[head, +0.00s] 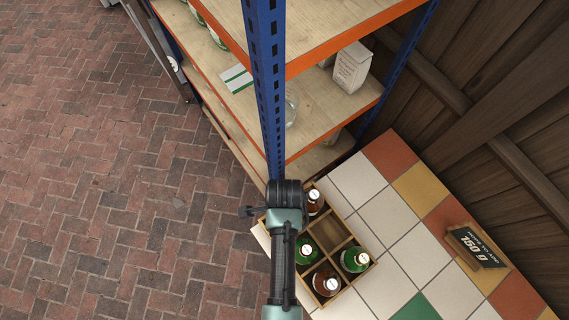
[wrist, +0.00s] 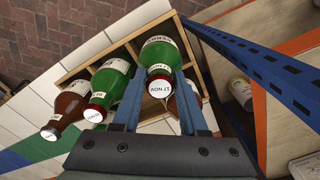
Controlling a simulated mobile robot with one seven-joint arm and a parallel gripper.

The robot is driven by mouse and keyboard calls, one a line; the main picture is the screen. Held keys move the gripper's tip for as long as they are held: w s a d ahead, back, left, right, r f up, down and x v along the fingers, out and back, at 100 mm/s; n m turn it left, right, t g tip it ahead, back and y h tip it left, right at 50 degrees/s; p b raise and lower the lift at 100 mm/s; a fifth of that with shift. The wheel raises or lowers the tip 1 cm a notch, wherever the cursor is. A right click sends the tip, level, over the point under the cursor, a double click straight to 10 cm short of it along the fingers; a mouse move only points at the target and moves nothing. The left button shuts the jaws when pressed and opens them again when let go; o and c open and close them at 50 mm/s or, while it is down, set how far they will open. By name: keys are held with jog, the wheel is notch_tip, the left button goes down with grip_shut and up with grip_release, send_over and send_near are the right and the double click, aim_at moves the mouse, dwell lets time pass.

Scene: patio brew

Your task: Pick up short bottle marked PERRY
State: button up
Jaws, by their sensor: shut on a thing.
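In the wrist view, a green bottle (wrist: 158,52) with a white cap top reading 17 NOV stands between the two blue fingers of my gripper (wrist: 161,76). The fingers are shut on its neck. Its pale label is seen at a steep angle, and I cannot read it surely. The bottle is at the wooden crate (wrist: 73,73); whether its base is clear of the crate floor I cannot tell. In the head view my arm hides the fingers, and the crate (head: 345,297) shows beside it.
The crate also holds another green bottle (wrist: 109,80) and brown bottles (wrist: 68,108). It stands on a tiled counter (head: 395,245). A blue shelf post (head: 266,90) rises close by my arm.

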grip_shut()
dwell(0.9)
